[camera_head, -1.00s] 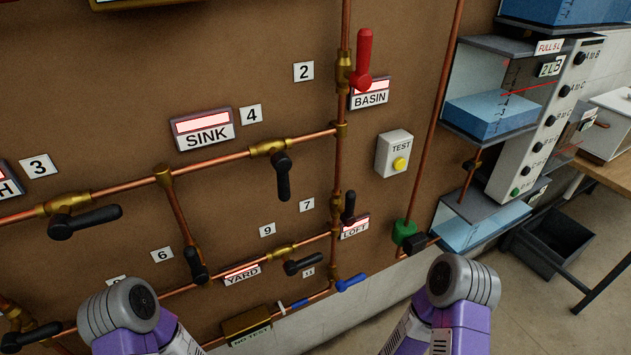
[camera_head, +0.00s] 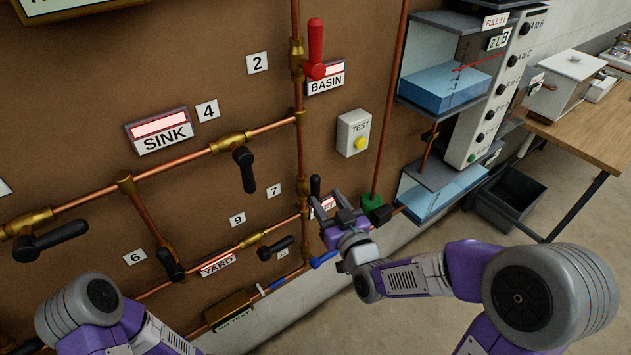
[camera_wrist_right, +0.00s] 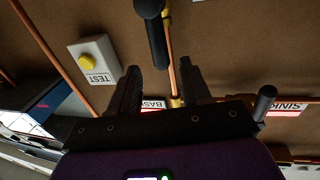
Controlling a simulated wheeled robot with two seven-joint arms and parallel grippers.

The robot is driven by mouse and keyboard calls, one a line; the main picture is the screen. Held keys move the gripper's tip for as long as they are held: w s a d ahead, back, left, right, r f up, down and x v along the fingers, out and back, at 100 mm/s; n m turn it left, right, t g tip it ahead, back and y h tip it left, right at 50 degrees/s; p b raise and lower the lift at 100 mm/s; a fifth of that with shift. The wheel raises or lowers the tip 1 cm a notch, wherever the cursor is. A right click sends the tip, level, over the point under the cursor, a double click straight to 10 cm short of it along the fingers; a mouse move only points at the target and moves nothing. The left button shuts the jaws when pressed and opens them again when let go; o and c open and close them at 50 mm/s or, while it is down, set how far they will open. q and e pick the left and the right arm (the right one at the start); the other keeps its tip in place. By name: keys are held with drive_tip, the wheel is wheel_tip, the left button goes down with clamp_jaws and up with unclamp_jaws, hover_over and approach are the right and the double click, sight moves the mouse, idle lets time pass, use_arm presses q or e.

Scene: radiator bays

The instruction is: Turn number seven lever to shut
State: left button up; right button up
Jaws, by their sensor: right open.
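The number seven lever (camera_head: 315,186) is the short black handle beside the "7" tag (camera_head: 274,191), on the vertical copper pipe above the LOFT plate (camera_head: 322,206). It points up along the pipe; its lower part and much of the plate are hidden by my right gripper. My right gripper (camera_head: 343,213) is open and empty in front of the board, close to that lever. In the right wrist view, upside down, a black lever (camera_wrist_right: 157,42), apparently number seven, points down towards the gap between the open fingers (camera_wrist_right: 160,85). My left gripper is out of view.
A TEST box (camera_head: 354,133) with a yellow button is right of the pipe. A green-based valve (camera_head: 371,202) and a blue lever (camera_head: 323,259) are near my right gripper. The red BASIN lever (camera_head: 315,50) is above. Water tanks (camera_head: 445,85) stand at the right.

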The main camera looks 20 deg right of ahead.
sight(318, 187)
drive_tip(key=shift+w+a+f+p, duration=0.1)
drive_tip(key=shift+w+a+p, duration=0.05)
drive_tip(key=shift+w, duration=1)
drive_tip(key=shift+w+a+r+p, duration=0.1)
drive_tip(key=shift+w+a+p, duration=0.1)
drive_tip(key=shift+w, duration=1)
drive_tip(key=shift+w+a+f+p, duration=0.1)
drive_tip(key=shift+w+a, duration=0.05)
drive_tip(key=shift+w, duration=1)
clamp_jaws()
